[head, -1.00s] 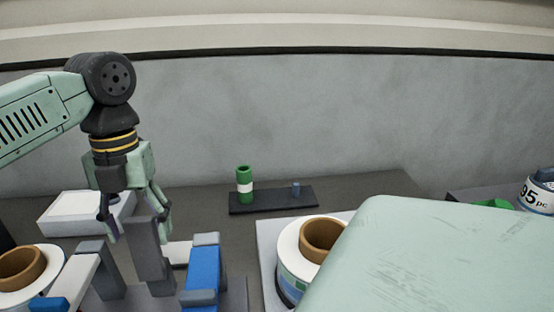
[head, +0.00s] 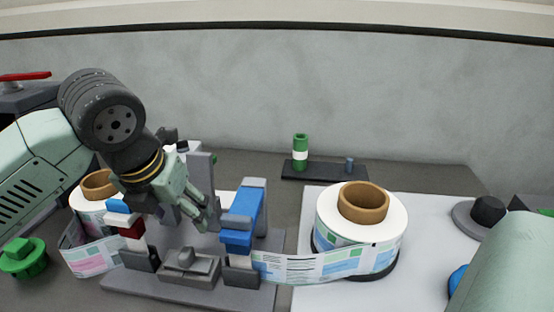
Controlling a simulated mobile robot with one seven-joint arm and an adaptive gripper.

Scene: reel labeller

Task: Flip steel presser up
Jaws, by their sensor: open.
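The labeller (head: 118,286) is a grey base with upright posts. A grey block with a raised middle (head: 190,266) sits low at its front centre; it may be the steel presser, but I cannot tell for sure. A tall grey upright (head: 201,172) stands behind. A blue arm with grey ends (head: 240,222) is on the right side, and a post with blue, white and red parts (head: 128,222) on the left. My gripper (head: 204,218) is open and tilted down to the right, between these sides, above and behind the grey block. Contact cannot be made out.
A label reel (head: 378,228) stands at right on a light panel (head: 420,285), its strip running to the labeller. Another reel (head: 90,203) is at left, partly behind my arm. A green knob (head: 22,258) is at far left. A green cylinder (head: 300,155) stands on a dark tray behind.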

